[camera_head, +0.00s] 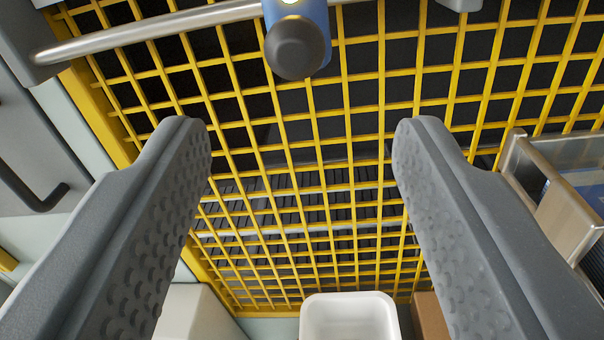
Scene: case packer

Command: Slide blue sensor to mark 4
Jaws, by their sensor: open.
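The blue sensor (312,25) sits at the top of the view, a blue body with a dark grey round knob (294,50) facing me and a small lit spot on top. It is at a metal rod (150,32) that runs across the upper part of the view. My gripper (302,135) is open, its two grey dimpled fingers wide apart. The sensor lies above and between the fingertips in the picture, and nothing is between the fingers. No mark numbers or scale show; mark 4 cannot be made out.
A yellow wire guard (345,150) fills the background, with a dark conveyor-like surface behind it. A grey bracket (25,45) holds the rod's left end. A white bin (350,318) stands at the bottom. A metal-framed tray (560,205) is at the right, and a dark handle (35,195) at the left.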

